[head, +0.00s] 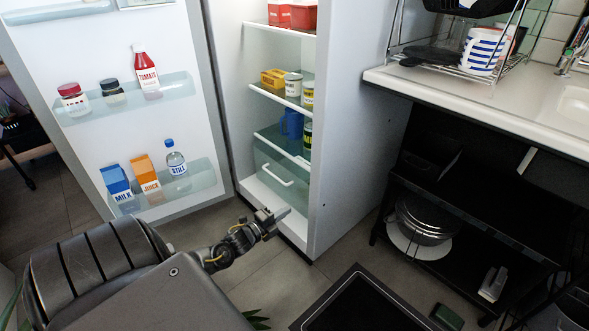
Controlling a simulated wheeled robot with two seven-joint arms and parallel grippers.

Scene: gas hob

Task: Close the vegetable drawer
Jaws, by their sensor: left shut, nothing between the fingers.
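The vegetable drawer (269,171) is a translucent greenish box with a white bar handle (277,175), low in the open fridge (345,130). Its front stands behind the white fridge floor (262,198), below the lowest shelf. I cannot tell from here whether it is fully in. My left gripper (276,214) is shut and empty. It is near the fridge's bottom front edge, lower in the picture than the handle and apart from it. My right gripper is not in view.
The open fridge door (150,45) stands at left, its racks holding a milk carton (117,183), a juice carton (146,176) and bottles. Shelves above the drawer hold cans and a blue jug (291,124). At right are a counter (480,100) and a black rack. A dark mat (365,303) lies in front.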

